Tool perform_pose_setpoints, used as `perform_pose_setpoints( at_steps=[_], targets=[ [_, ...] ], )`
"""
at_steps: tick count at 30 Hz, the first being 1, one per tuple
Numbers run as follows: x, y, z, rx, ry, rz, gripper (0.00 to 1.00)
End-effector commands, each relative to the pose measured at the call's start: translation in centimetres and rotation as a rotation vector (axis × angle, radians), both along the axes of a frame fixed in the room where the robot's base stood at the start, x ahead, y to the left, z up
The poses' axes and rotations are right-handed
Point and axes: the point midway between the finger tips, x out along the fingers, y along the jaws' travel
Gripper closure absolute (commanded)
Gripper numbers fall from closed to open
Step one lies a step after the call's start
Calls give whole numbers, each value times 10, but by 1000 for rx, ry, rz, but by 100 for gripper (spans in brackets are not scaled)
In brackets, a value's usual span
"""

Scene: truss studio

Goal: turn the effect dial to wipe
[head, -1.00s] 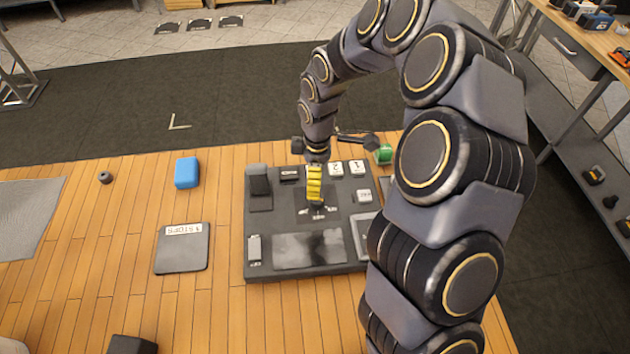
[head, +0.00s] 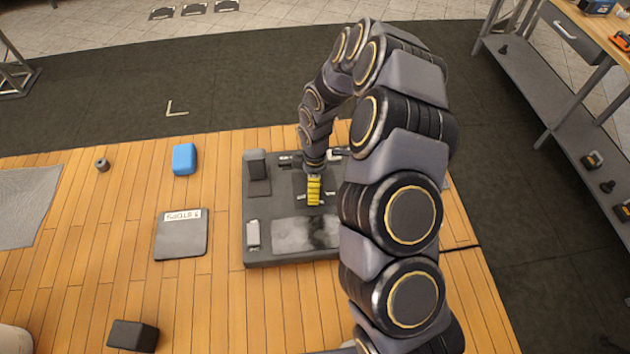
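The grey control panel (head: 251,205) lies on the wooden floor, partly covered by my arm. My gripper (head: 314,195) points down over the middle of the panel, with a yellow part showing at its end. It is right over the spot where the effect dial sits. The dial itself and its labels are mostly hidden under the gripper, so I cannot read its setting. The fingertips are too small and too covered to show whether they are open or shut on the dial.
A black upright lever block (head: 257,166) and a light switch (head: 253,233) are on the panel's left side. A "STOPS" pad (head: 181,240), a blue block (head: 184,159), a dark ring (head: 102,164) and a black block (head: 133,336) lie to the left.

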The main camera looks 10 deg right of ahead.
Motion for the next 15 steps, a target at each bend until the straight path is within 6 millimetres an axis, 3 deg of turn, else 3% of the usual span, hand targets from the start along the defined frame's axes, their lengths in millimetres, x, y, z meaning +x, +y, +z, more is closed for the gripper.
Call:
perform_pose_setpoints(
  at_steps=[3,7,15],
  targets=[
    [0,0,0,0,0,0,37],
    [0,0,0,0,0,0,92],
    [0,0,0,-1,1,-9,96]
  ],
)
